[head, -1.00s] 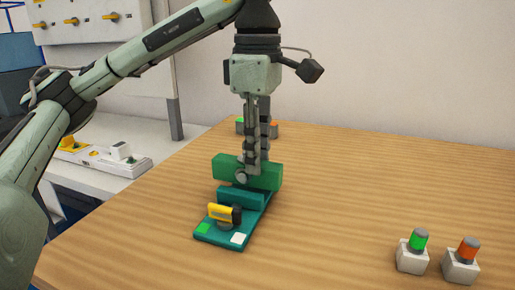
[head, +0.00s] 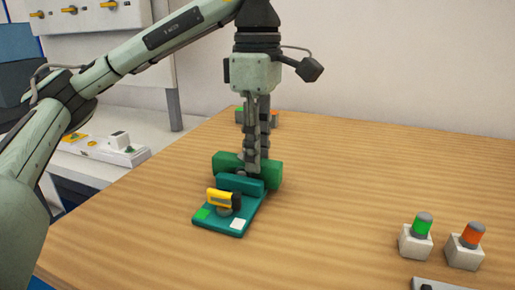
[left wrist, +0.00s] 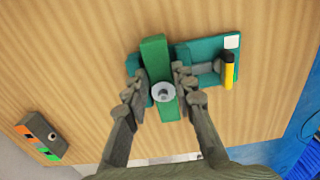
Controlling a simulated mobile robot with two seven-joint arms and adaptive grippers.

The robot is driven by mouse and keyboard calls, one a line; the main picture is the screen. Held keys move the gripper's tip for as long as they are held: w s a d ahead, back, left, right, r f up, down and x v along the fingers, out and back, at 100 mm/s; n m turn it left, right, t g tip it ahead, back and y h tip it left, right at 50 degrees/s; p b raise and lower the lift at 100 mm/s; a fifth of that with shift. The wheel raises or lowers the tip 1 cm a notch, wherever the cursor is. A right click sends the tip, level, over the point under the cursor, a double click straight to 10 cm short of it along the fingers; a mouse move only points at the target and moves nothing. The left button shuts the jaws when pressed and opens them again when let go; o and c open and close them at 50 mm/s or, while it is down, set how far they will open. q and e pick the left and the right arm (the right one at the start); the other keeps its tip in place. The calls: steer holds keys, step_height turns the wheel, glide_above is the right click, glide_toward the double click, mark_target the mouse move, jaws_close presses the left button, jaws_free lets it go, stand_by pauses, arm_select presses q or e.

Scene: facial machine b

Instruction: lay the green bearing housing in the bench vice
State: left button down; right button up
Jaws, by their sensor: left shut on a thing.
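The green bearing housing (head: 272,172) is at the rear end of the teal bench vice (head: 215,226). My left gripper (head: 257,158) points down and is shut on the housing. In the left wrist view, its fingers (left wrist: 157,84) are on either side of the housing (left wrist: 155,52), and a round grey boss shows between them. Teal parts of the vice (left wrist: 208,52) show on both sides of the housing there. In the head view, the front teal jaw (head: 240,186) hides the housing's lower middle, so I cannot see whether it rests on the vice bed. My right gripper is not in view.
The vice's yellow handle (head: 220,197) is in front of the jaw. Green (head: 416,237) and orange (head: 467,247) lamps stand at the right. A small lamp box (left wrist: 40,135) stands behind the gripper. The table between is clear.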

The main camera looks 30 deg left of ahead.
arm_select(q)
steer(key=shift+f, duration=0.2)
steer(key=c, duration=1.2)
jaws_free()
steer(key=shift+o, duration=0.2)
step_height(320, 180, up, 12)
